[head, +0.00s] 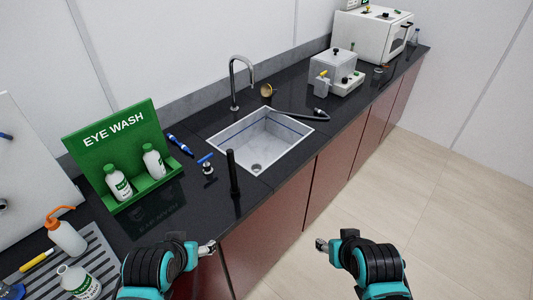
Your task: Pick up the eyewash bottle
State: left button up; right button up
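A green eye wash stand (103,130) is on the black counter at the left. It holds two white eyewash bottles with green labels: a left one (118,185) and a right one (153,162). Both lean back against the panel. My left gripper (208,248) is in front of the counter edge, below and to the right of the stand, and touches neither bottle. My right gripper (322,245) is over the floor, well away from the bottles. Both grippers look empty; their fingers are too small and turned to show whether they are open.
A sink (262,140) with a tall faucet (240,82) lies right of the stand. A blue-handled valve (207,167) and a black post (232,173) stand between. An orange-capped wash bottle (67,238) and another white bottle (80,282) are at the lower left.

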aim_at(74, 279)
jog(key=u, duration=2)
